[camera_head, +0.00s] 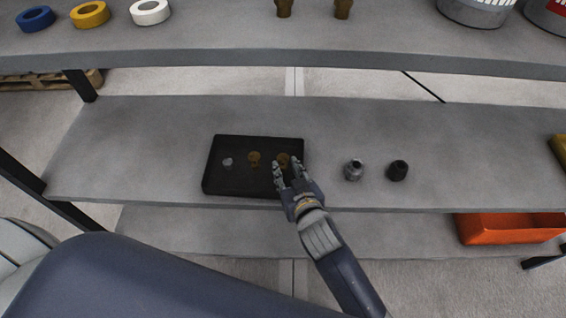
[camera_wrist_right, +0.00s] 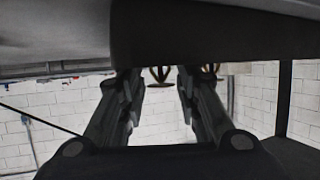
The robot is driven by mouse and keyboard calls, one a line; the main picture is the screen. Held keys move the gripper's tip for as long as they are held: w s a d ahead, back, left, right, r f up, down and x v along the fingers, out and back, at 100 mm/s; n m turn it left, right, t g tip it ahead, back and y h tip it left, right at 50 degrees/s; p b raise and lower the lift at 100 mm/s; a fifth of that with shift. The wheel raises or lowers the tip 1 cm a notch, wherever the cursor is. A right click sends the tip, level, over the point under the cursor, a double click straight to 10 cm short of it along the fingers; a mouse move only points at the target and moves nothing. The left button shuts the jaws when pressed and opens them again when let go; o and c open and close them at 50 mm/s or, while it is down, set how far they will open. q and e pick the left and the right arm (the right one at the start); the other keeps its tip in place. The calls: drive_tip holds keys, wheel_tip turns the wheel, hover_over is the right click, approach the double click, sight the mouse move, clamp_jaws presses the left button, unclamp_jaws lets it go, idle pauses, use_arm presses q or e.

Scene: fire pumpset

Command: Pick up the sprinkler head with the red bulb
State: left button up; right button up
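A black tray (camera_head: 240,185) lies on the middle shelf and holds a small silvery sprinkler head (camera_head: 227,162) at left and two brass-coloured ones, in the middle (camera_head: 254,158) and at right (camera_head: 283,158). Bulb colours are too small to tell. My right gripper (camera_head: 287,167) is open at the tray's right part, its fingertips by the right brass head and partly covering it. In the right wrist view, a dark sprinkler head (camera_wrist_right: 160,76) shows between the spread fingers (camera_wrist_right: 158,88), and another (camera_wrist_right: 210,72) lies beyond the right finger. My left gripper is out of view.
Two metal fittings, one grey (camera_head: 353,170) and one dark (camera_head: 398,170), stand right of the tray. The upper shelf (camera_head: 230,48) overhangs behind, with tape rolls (camera_head: 90,14) and cans. An orange bin (camera_head: 510,228) sits lower right. The middle shelf is clear left of the tray.

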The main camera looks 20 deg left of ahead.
sight(284, 166)
drive_tip(key=x, duration=0.4)
drive_tip(key=shift+w+a+f, duration=0.1)
clamp_jaws()
